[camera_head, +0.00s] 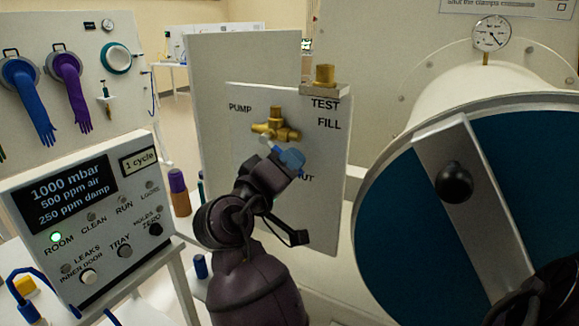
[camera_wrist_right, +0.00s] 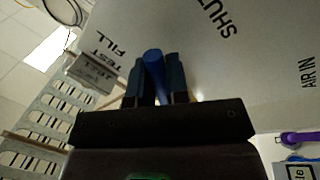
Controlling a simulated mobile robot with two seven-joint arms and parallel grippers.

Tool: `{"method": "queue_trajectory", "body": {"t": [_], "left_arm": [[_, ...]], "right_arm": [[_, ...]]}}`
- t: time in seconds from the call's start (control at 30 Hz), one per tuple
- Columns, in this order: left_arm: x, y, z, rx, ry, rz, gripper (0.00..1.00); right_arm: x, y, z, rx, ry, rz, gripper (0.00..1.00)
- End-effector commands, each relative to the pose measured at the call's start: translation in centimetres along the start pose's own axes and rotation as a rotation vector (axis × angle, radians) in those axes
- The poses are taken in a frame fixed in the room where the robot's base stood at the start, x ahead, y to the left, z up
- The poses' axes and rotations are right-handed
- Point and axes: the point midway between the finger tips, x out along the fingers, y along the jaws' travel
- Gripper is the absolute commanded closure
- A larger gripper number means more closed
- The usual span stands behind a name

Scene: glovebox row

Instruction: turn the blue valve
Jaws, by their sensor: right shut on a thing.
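The blue valve handle (camera_head: 291,157) sits on a white panel (camera_head: 325,200), below a brass fitting (camera_head: 274,126). My right gripper (camera_head: 280,166) reaches up to it from below and is shut on the handle. In the right wrist view the blue handle (camera_wrist_right: 153,62) stands between the two dark fingers of the gripper (camera_wrist_right: 157,82). The panel bears the words PUMP, TEST and FILL; the word SHUT is partly hidden behind the gripper in the head view. My left gripper is not in view.
A large round door (camera_head: 400,220) with a pale crossbar and black knob (camera_head: 454,182) stands close on the right. A control box (camera_head: 85,205) showing 1000 mbar is on the left. Gloves (camera_head: 68,85) hang behind it. A gauge (camera_head: 491,34) is at the top right.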

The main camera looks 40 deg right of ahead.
Motion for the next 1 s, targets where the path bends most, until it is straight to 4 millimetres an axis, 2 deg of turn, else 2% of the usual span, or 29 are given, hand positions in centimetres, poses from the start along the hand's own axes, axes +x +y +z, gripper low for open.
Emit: {"method": "queue_trajectory", "body": {"t": [0.37,0.4,0.53,0.57,1.0], "left_arm": [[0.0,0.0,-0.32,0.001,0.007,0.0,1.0],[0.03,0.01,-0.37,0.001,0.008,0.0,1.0],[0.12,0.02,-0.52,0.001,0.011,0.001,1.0],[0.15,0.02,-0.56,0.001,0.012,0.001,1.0],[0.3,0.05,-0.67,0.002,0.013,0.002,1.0]], "right_arm": [[0.0,0.02,-0.04,0.006,-0.001,0.0,1.0],[0.0,0.02,-0.04,0.006,-0.001,0.0,0.82],[0.0,0.03,-0.04,0.006,0.0,0.0,0.62],[0.0,0.02,-0.04,0.006,0.0,0.0,0.6],[0.12,-0.09,-0.03,0.005,0.0,-0.001,0.6]]}}
